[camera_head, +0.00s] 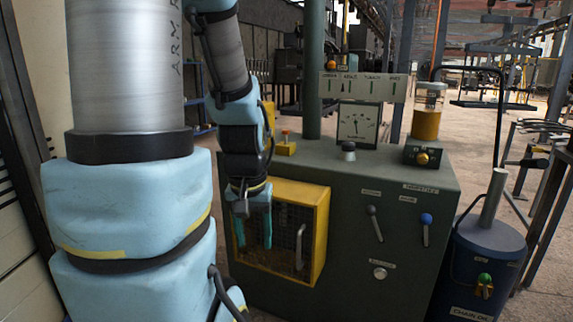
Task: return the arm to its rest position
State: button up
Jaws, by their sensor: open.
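My gripper (254,232) hangs pointing down at the left of the middle, with two teal fingers apart and nothing between them. It is in front of the left part of a yellow-framed mesh door (320,235) on a dark green machine cabinet (350,285). I cannot tell how far the fingers are from the mesh. My arm (236,110) comes down from the top, and its thick column fills the left side of the view and hides what is behind it.
The cabinet carries a dial gauge (358,124), a jar of amber liquid (427,110), a black-knobbed lever (375,222) and a blue-knobbed lever (425,228). A blue chain oil drum (480,265) stands at the right. Open floor lies beyond; a wall is close at the left.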

notch_tip(320, 180, up, 15)
jog(key=p, duration=1.2)
jog(key=shift+f, duration=0.2)
